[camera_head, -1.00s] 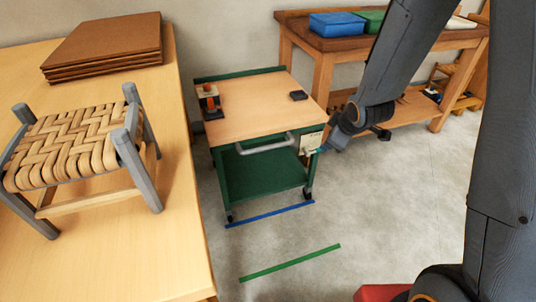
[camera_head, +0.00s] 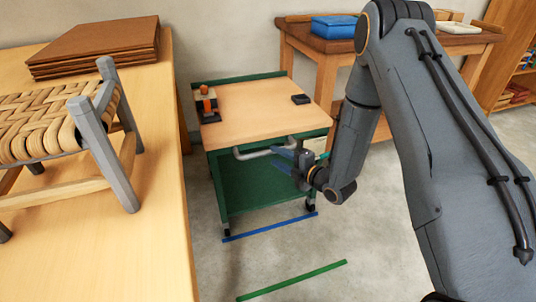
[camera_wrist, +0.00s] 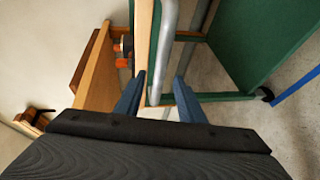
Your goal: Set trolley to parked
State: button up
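The trolley (camera_head: 255,108) has a green frame, a pale wooden top and a lower green shelf. It stands behind a blue floor line (camera_head: 270,227), its near wheels close to that line. A green floor line (camera_head: 292,280) lies nearer to me. A grey bar handle (camera_head: 250,153) runs along the trolley's near side and shows in the wrist view (camera_wrist: 167,45). My gripper (camera_head: 280,162) is open at the handle's right part. In the wrist view, the bar appears between its parted blue fingers (camera_wrist: 160,80); I cannot tell whether they touch it.
An orange-and-black item (camera_head: 206,103) and a small black block (camera_head: 300,99) sit on the trolley top. A table (camera_head: 165,240) with a woven stool (camera_head: 85,120) stands left. A workbench (camera_head: 310,45) stands behind right. Floor in front is clear.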

aim_at(270, 153)
jog(key=x, duration=0.5)
jog(key=shift+w+a+f+b, duration=0.1)
jog(key=shift+w+a+b, duration=0.15)
jog(key=shift+w+b, duration=0.05)
jog(key=shift+c, duration=0.5)
grip_shut()
